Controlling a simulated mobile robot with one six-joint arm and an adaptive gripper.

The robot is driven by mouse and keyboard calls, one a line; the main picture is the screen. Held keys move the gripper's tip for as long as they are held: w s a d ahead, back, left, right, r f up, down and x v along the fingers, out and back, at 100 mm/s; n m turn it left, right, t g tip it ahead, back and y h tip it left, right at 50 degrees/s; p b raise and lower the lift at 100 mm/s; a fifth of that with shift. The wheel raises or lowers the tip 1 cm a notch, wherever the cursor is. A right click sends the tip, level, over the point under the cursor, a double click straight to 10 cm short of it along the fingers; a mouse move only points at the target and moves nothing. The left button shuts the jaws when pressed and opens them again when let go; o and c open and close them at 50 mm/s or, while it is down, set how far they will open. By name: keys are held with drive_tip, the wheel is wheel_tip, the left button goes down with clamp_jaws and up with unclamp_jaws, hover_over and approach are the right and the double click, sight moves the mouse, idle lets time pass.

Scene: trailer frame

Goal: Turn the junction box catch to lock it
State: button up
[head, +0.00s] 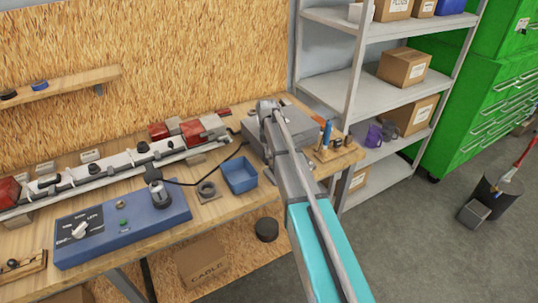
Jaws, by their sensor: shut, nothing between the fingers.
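A grey box-like body (257,137), which looks like the junction box, stands at the right part of the workbench. My arm reaches from the bottom right up across the bench and covers much of it. The catch cannot be made out. My arm's far end is over the box's back edge, but my gripper's fingers do not show, hidden behind my own arm links. I cannot tell whether they touch the box.
Left of the box are a blue bin (240,176), a grey ring on a plate (207,191) and a blue control panel (125,225). A light bar (110,172) lies along the bench. A tool holder (338,150) stands right. A black cable runs towards the box.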

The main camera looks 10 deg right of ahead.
drive_tip(key=o, duration=0.5)
drive_tip(key=shift+w+a, duration=0.3)
drive_tip(key=shift+w+r+p, duration=0.15)
drive_tip(key=shift+r+p, duration=0.35)
drive_tip(key=shift+p, duration=0.25)
drive_tip(key=shift+o, duration=0.8)
drive_tip(key=shift+r+p, duration=2.25)
drive_tip(key=shift+p, duration=0.15)
drive_tip(key=shift+r, duration=0.1)
wheel_tip(320, 180, up, 4)
drive_tip(key=p, duration=0.5)
drive_tip(key=s+f+m+b, duration=0.2)
drive_tip(key=s+m, duration=1.2)
drive_tip(key=s, duration=0.1)
drive_tip(key=s+f+m+b, duration=0.2)
drive_tip(key=s+m+b, duration=0.1)
drive_tip(key=s+m, duration=1.2)
drive_tip(key=shift+f, duration=0.15)
